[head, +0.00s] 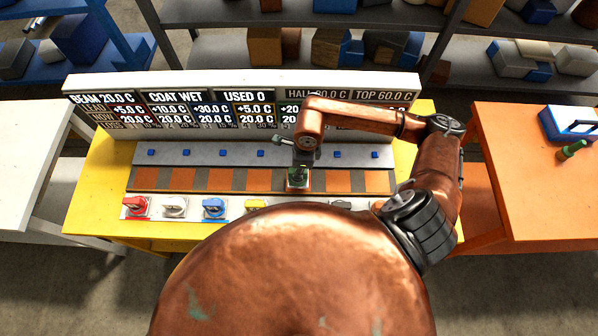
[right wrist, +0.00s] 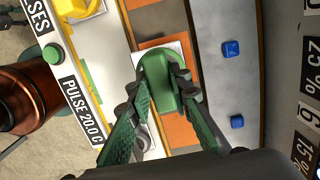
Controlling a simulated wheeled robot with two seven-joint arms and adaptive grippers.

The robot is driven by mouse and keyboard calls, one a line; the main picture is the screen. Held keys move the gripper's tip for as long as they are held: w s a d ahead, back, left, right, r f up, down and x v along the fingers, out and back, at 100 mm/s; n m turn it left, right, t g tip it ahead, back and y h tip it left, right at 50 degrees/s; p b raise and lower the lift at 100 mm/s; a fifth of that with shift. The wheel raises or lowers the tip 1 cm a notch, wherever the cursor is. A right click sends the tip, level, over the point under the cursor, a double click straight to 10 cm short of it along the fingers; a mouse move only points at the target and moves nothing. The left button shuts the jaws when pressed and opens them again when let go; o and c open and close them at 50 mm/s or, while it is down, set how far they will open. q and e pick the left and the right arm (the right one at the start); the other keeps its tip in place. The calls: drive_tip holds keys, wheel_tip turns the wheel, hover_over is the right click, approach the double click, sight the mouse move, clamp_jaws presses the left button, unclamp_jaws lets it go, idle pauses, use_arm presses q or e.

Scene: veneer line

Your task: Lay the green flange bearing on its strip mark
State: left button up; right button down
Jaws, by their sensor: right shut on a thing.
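The green flange bearing (right wrist: 158,76) is a rounded green block in the right wrist view, between the fingertips of my right gripper (right wrist: 157,84). The gripper is shut on it. In the head view my right gripper (head: 298,176) points down at the strip (head: 222,180), a row of orange and brown patches. Below the bearing a white square (right wrist: 174,47) shows, with its edges around the bearing. I cannot tell whether the bearing touches it. My left gripper is not in view.
Knobs, red (head: 136,205), white and blue (head: 213,207), line the bench front. Small blue buttons (head: 151,153) run behind the strip, below a display board (head: 190,105). An orange table (head: 525,195) at right holds a blue box (head: 566,124) and a green-topped item (head: 571,150).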

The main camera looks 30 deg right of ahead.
drive_tip(key=shift+w+d+f, duration=0.2)
drive_tip(key=shift+w+f, duration=0.05)
drive_tip(key=shift+f, duration=0.1)
wheel_tip(320, 180, down, 4)
drive_tip(key=shift+w+d+r+p, duration=0.15)
drive_tip(key=shift+r+p, duration=0.1)
drive_tip(key=shift+p, duration=0.5)
drive_tip(key=shift+f, duration=0.1)
drive_tip(key=c, duration=1.8)
unclamp_jaws()
drive_tip(key=shift+o, duration=0.2)
drive_tip(key=r, duration=0.4)
drive_tip(key=r+b, duration=0.1)
drive_tip(key=r, duration=0.3)
drive_tip(key=s+d+r+b, duration=0.1)
drive_tip(key=r, duration=0.3)
drive_tip(key=shift+d, duration=0.1)
